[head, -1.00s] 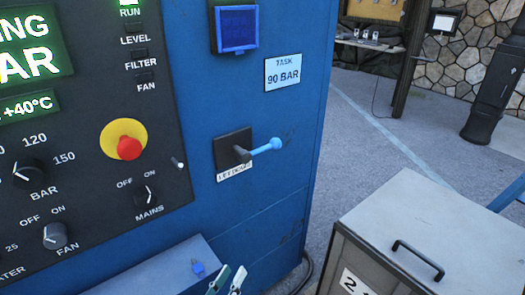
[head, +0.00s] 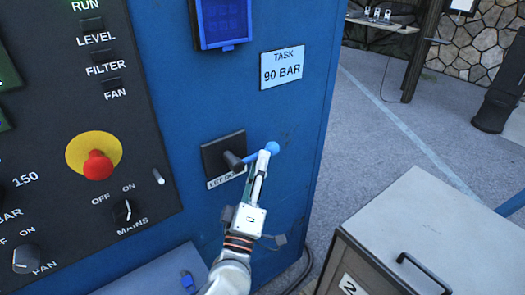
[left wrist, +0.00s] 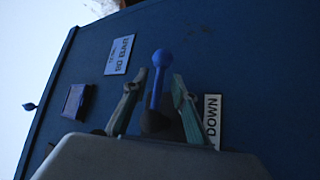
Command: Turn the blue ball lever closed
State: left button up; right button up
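The lever with a blue ball (head: 272,147) sticks out to the right and slightly up from a black plate (head: 215,153) on the blue cabinet. My left gripper (head: 262,156) is at the lever from below, near the ball end. In the left wrist view, the blue ball (left wrist: 160,58) and its stem lie between my two open fingers (left wrist: 160,78), with visible gaps on both sides. The ball reaches past the fingertips. My gripper covers part of the stem in the head view. My right gripper is not in view.
A label partly hidden under the lever plate reads "LET DOWN". Left of the lever is a dark panel with a red emergency button (head: 98,165) and a mains knob (head: 125,211). A grey cabinet with a black handle (head: 424,272) stands at lower right. Open floor lies behind it.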

pick_arm(q)
jog(key=shift+x, duration=1.2)
jog(key=shift+w+d+r, duration=0.1)
jog(key=shift+w+r, duration=0.1)
jog(key=shift+w, duration=0.3)
grip_shut()
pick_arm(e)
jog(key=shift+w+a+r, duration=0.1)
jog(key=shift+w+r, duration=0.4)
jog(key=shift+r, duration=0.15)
